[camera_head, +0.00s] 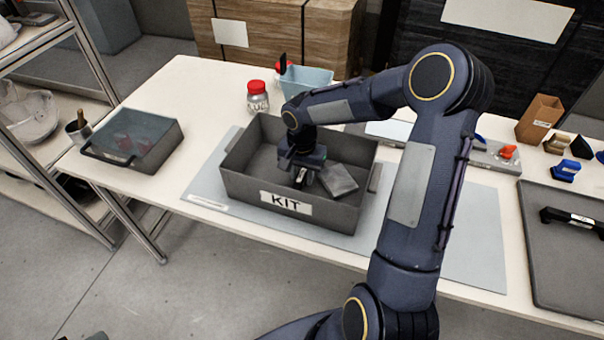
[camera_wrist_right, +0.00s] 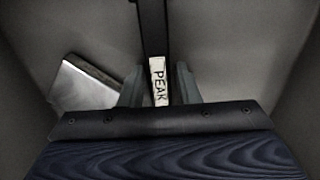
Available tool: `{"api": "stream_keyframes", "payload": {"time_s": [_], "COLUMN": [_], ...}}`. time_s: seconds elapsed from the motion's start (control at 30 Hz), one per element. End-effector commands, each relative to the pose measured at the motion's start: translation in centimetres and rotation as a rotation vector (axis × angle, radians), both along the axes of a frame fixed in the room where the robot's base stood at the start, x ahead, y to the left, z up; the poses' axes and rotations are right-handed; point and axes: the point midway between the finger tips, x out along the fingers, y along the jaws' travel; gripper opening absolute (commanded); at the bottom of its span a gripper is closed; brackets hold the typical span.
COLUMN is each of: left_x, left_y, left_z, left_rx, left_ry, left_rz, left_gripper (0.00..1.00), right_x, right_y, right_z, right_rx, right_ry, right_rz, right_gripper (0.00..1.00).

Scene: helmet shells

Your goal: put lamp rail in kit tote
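The kit tote (camera_head: 334,214) is a grey open box with a KIT label, standing on the table mat. My right gripper (camera_head: 301,177) is down inside the tote. In the right wrist view, a black bar labelled PEAK (camera_wrist_right: 157,45), seemingly the lamp rail, lies between the right gripper's two fingers (camera_wrist_right: 159,84). Whether the fingers press on it is unclear. Its label end also shows under the gripper in the head view. A flat grey block (camera_head: 339,180) lies in the tote beside the gripper, and also shows in the wrist view (camera_wrist_right: 88,86). My left gripper is not in view.
A grey tray (camera_head: 565,275) at right holds a black labelled bar (camera_head: 572,220). A red-capped jar (camera_head: 257,97) and pale blue bin (camera_head: 306,79) stand behind the tote. Small coloured parts and a cardboard box (camera_head: 539,117) are at right.

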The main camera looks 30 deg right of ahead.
Motion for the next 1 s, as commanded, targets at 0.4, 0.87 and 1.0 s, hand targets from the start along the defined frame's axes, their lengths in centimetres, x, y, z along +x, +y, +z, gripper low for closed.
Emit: {"api": "stream_keyframes", "payload": {"time_s": [0.4, 0.87, 1.0], "left_x": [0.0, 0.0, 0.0], "left_y": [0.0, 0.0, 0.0], "left_z": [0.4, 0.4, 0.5], "left_rx": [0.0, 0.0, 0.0], "left_ry": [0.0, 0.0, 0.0], "left_rz": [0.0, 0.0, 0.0], "left_gripper": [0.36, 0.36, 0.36], "right_x": [0.0, 0.1, 0.1], "right_y": [0.0, 0.0, 0.0], "right_z": [0.4, 8.8, 11.0], "right_rx": [0.0, -0.002, -0.001], "right_ry": [0.0, -0.005, -0.003], "right_rz": [-0.001, -0.001, -0.001], "right_gripper": [0.41, 0.41, 0.41]}}
